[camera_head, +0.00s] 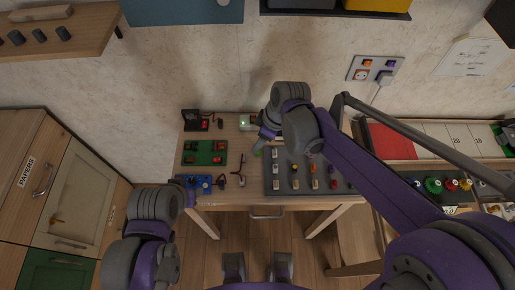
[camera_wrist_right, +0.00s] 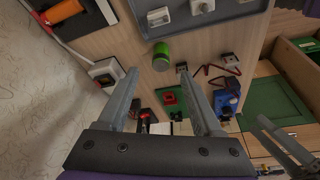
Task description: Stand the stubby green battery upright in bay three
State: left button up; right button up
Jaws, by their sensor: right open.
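The stubby green battery (camera_wrist_right: 161,58) is a short green cylinder with a paler end, on or just above the wooden table. I cannot tell whether it stands or lies. It also shows in the head view (camera_head: 257,149), beside my right gripper (camera_head: 266,136). In the right wrist view, my right gripper (camera_wrist_right: 157,70) is open, with the battery apart from the fingers, beyond and between their tips. My left gripper (camera_wrist_right: 285,143) shows partly at the lower right of the wrist view; its opening is unclear. I cannot make out which place is bay three.
A grey tray (camera_head: 272,186) with several small parts lies right of the battery. A green board (camera_head: 218,146), a blue unit (camera_head: 193,182) and a black box (camera_head: 192,122) sit on the left. A white box with a green light (camera_head: 247,122) stands at the back. Loose cables lie between.

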jog(key=x, duration=0.4)
jog(key=shift+f, duration=0.45)
grip_shut()
